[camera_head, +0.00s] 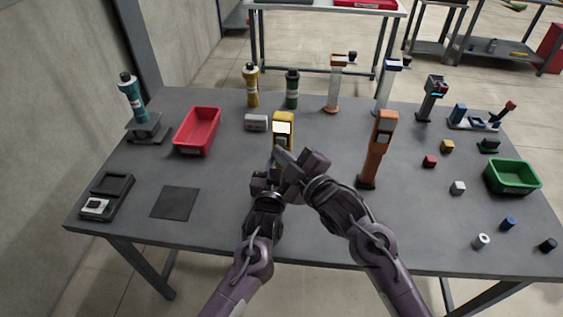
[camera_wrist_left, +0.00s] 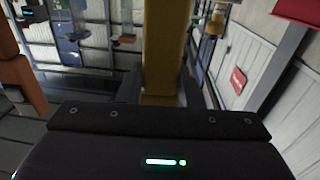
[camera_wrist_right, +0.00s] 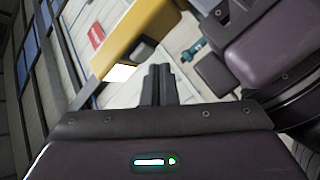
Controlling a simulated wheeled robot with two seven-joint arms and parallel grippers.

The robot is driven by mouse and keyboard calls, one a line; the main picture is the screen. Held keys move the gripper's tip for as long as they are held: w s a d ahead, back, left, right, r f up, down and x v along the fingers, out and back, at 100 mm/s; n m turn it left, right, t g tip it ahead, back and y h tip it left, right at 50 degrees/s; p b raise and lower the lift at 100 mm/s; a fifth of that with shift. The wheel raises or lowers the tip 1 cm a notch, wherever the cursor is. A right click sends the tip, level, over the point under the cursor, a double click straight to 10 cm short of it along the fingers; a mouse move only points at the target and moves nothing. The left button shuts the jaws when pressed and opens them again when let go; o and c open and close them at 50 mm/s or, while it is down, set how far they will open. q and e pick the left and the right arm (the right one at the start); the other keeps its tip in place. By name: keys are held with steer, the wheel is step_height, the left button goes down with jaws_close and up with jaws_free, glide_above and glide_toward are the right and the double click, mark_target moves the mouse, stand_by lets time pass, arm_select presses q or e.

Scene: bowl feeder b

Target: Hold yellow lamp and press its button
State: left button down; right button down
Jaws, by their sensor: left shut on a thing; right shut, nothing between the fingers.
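The yellow lamp (camera_head: 283,117) stands upright near the table's middle, with a bright white panel on its upper front. In the left wrist view its yellow post (camera_wrist_left: 166,45) rises straight ahead. My left gripper (camera_head: 270,172) is shut on the lamp's lower part, which the grippers largely hide in the head view. My right gripper (camera_head: 279,153) is shut and empty, crossing in front of the lamp. In the right wrist view its closed fingertips (camera_wrist_right: 159,70) are close to the lamp's small grey button (camera_wrist_right: 142,50), below the yellow body (camera_wrist_right: 143,27). I cannot tell whether they touch.
An orange device (camera_head: 380,140) stands just right of my right gripper. A grey block (camera_head: 256,122) and a red bin (camera_head: 197,132) are to the left. A green bin (camera_head: 512,178) and small parts lie at the right. The table's front left has a flat dark pad (camera_head: 175,203).

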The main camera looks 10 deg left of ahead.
arm_select(q)
steer(key=shift+f, duration=0.15)
arm_select(e)
steer(key=s, duration=0.6)
steer(key=shift+a, duration=0.25)
arm_select(q)
steer(key=c, duration=0.9)
jaws_free()
steer(key=shift+s, duration=0.1)
steer(key=s+p, duration=0.1)
steer(key=s, duration=0.5)
steer(key=s+a+p, duration=0.1)
steer(key=s, duration=0.6)
steer(key=s+p, duration=0.1)
steer(key=s, duration=0.5)
steer(key=shift+s+a, duration=0.3)
steer(key=shift+s, duration=0.05)
arm_select(e)
step_height(320, 180, up, 3)
steer(key=shift+r, duration=0.2)
